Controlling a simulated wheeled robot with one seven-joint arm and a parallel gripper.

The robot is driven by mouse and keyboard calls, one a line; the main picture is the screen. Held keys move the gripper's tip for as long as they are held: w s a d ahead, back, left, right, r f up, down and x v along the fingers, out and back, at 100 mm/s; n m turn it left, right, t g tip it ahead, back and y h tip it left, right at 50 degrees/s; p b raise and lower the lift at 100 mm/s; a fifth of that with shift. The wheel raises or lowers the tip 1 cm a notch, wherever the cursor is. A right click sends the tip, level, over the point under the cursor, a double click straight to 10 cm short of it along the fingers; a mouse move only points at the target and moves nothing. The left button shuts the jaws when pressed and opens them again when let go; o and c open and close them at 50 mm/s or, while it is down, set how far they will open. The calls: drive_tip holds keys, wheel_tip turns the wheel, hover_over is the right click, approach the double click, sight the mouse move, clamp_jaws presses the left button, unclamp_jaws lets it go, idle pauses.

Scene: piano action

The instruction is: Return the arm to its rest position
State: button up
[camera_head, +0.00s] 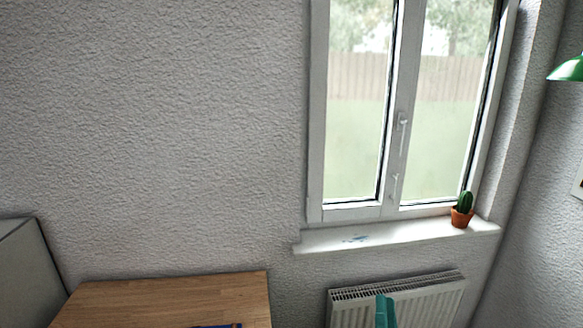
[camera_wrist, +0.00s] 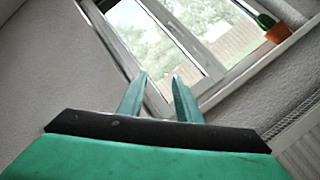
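My gripper (camera_wrist: 159,77) shows in the wrist view with its two green fingers apart and nothing between them. It tilts up towards the window (camera_wrist: 215,40), which stands beyond the fingertips. In the head view a teal piece, which looks like part of my gripper (camera_head: 385,312), rises at the bottom edge in front of the radiator (camera_head: 430,290). The rest of my arm is out of the head view, so its overall pose cannot be told.
A wooden table top (camera_head: 170,295) lies at the lower left, with a dark blue thing cut off at its front edge. A potted cactus (camera_head: 462,212) stands on the window sill (camera_head: 400,235). A green lamp shade (camera_head: 570,69) hangs at the right. A grey cabinet (camera_head: 25,275) stands left.

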drive_tip(key=s+a+f+m+g, duration=0.4)
drive_tip(key=s+a+f+m, duration=0.9)
drive_tip(key=s+f, duration=0.35)
drive_tip(key=s+a+m+g+y, duration=0.1)
drive_tip(key=s+a+m+g, duration=0.2)
drive_tip(key=s, duration=1)
drive_tip(key=s+a+f+m+g+y, duration=0.1)
drive_tip(key=s+a+m+g+y, duration=0.1)
drive_tip(key=s+a+m, duration=0.5)
drive_tip(key=s+m, duration=0.1)
drive_tip(key=s, duration=0.5)
drive_tip(key=shift+s+a+g, duration=0.15)
drive_tip(key=shift+s+g, duration=0.05)
drive_tip(key=shift+g, duration=0.2)
drive_tip(key=shift+s+a, duration=0.1)
drive_tip(key=shift+s, duration=0.05)
